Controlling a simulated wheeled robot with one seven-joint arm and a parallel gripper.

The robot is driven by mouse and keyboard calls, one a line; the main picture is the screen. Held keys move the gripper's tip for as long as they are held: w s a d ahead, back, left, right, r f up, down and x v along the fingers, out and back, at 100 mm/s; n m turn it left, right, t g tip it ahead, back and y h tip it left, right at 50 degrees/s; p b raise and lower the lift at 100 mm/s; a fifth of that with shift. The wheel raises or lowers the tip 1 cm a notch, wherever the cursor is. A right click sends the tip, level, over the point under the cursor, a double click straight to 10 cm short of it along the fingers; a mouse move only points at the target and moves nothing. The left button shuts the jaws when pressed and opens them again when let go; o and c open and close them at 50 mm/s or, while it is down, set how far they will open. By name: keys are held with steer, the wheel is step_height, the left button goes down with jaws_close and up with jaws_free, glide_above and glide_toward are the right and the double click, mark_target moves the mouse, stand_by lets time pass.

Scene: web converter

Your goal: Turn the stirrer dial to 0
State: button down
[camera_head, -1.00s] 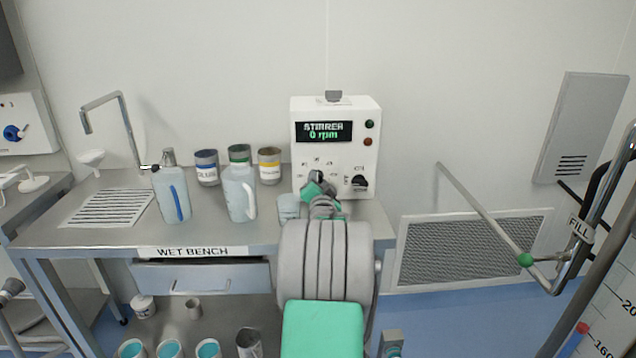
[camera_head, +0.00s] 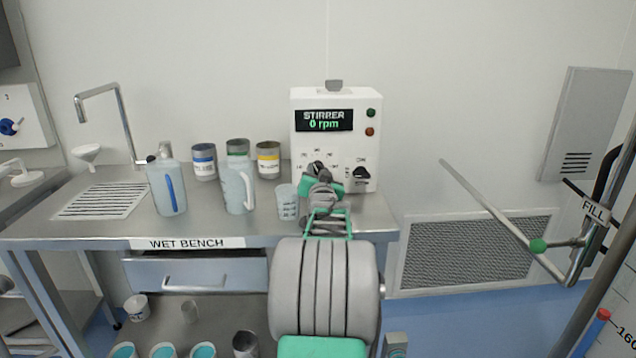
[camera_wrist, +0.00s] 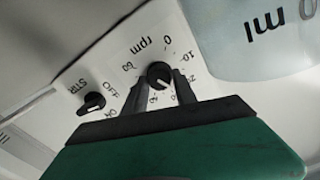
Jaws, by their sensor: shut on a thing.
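The white stirrer box (camera_head: 300,130) stands at the back of the wet bench, its display (camera_head: 324,120) reading "STIRRER 0 rpm". My gripper (camera_head: 318,172) is at the lower left of its face and mostly covers the black dial. In the wrist view the dial (camera_wrist: 159,73) sits between the two dark fingertips of my gripper (camera_wrist: 162,80), which are shut on it. Printed numbers, including 0, 10, 20 and 60, and "rpm" ring the dial. I cannot clearly tell where its pointer is.
A clear beaker (camera_head: 287,202) stands close left of my gripper. A jug (camera_head: 238,190), bottle (camera_head: 168,188) and several tins stand further left.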

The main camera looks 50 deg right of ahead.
steer(key=shift+f+n+b, duration=0.1)
steer(key=shift+n+b, duration=0.35)
steer(key=shift+n, duration=0.05)
steer(key=c, duration=1)
jaws_free()
steer(key=v, duration=0.8)
